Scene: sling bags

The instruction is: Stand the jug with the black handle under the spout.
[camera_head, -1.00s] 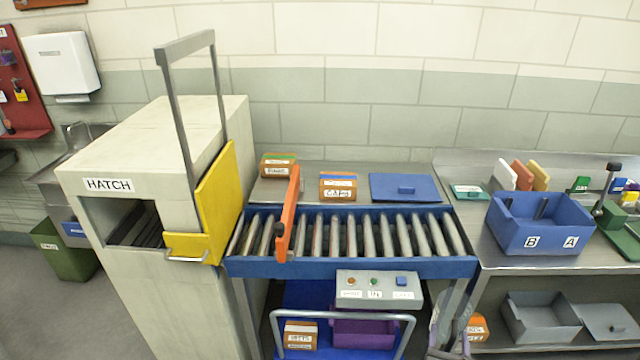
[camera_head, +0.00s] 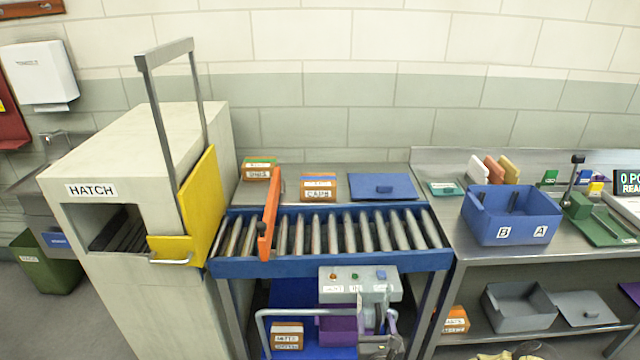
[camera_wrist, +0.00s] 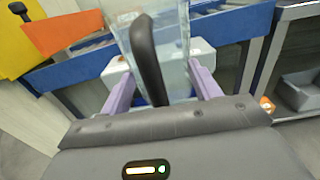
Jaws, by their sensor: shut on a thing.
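A clear jug (camera_wrist: 176,40) with a black handle (camera_wrist: 145,55) is in the wrist view. My gripper (camera_wrist: 162,78) is shut on it, with one purple finger on each side of its clear body. The jug's lower part is hidden. In the head view, part of the gripper and clear jug shows faintly in front of the grey control box, near the bottom edge. A tap with a curved spout (camera_head: 52,138) stands over the sink (camera_head: 32,172) at the far left, partly behind the hatch housing and well away from the jug.
The hatch housing (camera_head: 135,150), with its raised yellow door (camera_head: 200,200), stands between the roller conveyor (camera_head: 345,235) and the sink. A green bin (camera_head: 45,265) is below the sink. A blue crate (camera_head: 510,215) is on the right bench. Floor shows at lower left.

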